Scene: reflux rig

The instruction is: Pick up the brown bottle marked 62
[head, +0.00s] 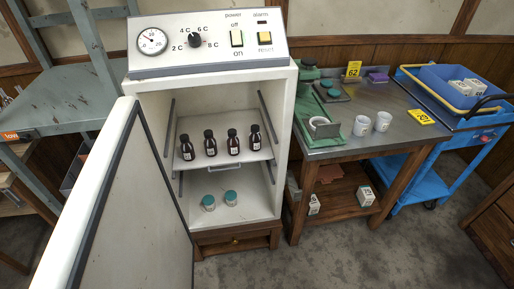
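Several brown bottles with dark caps stand upright in a row on the upper shelf (221,159) of an open white refrigerator cabinet (151,99). From left to right they are the first bottle (187,152), the second bottle (210,148), the third bottle (233,147) and the fourth bottle (255,143). Each has a white label, too small to read, so I cannot tell which is marked 62. A yellow tag reading 62 (353,69) stands at the back of the metal bench. Neither of my grippers is in view.
The cabinet door (120,205) stands open at the left front. Two teal-lidded jars (208,203) sit on the cabinet's lower level.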

